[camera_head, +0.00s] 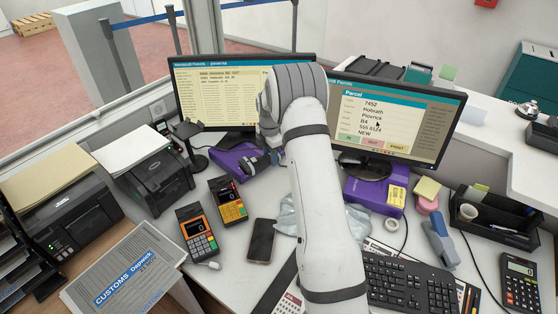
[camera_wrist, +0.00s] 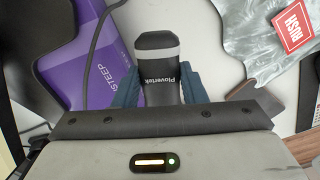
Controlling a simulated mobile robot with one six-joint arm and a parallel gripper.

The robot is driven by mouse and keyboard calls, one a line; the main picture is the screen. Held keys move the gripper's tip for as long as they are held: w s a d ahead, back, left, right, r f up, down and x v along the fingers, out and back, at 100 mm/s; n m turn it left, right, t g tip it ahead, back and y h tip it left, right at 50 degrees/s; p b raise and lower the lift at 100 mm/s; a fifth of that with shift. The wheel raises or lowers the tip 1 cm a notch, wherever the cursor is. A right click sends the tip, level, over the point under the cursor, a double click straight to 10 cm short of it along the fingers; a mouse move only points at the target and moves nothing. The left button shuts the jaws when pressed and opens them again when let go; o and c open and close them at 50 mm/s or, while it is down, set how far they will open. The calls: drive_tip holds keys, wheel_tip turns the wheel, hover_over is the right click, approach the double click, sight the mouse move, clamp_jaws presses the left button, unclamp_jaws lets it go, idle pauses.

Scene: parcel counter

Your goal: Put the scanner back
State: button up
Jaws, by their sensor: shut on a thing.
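The scanner (camera_wrist: 158,48), black with a grey band and a "Plavertek" label, sits between the blue fingers of my gripper (camera_wrist: 159,85) in the wrist view. My gripper is shut on it. In the head view the scanner (camera_head: 252,163) shows as a dark shape over the purple box below the left monitor, partly hidden by my arm. Whether it touches the box is unclear. A black stand (camera_head: 189,131) with a round base, which looks like the scanner's holder, is to the left of it and seems empty.
The purple box (camera_head: 227,159) lies under the left monitor (camera_head: 222,93). A printer (camera_head: 153,178), two card terminals (camera_head: 196,232) and a phone (camera_head: 261,240) stand left and in front. A silver bag (camera_wrist: 240,45) with a RUSH label lies right of the gripper. A dark cable (camera_wrist: 97,30) runs nearby.

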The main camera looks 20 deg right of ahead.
wheel_tip(320, 180, down, 4)
drive_tip(key=shift+r, duration=0.25)
drive_tip(key=shift+f+b, duration=0.35)
drive_tip(key=shift+f, duration=0.25)
drive_tip(key=o, duration=1.1)
drive_tip(key=shift+r, duration=0.1)
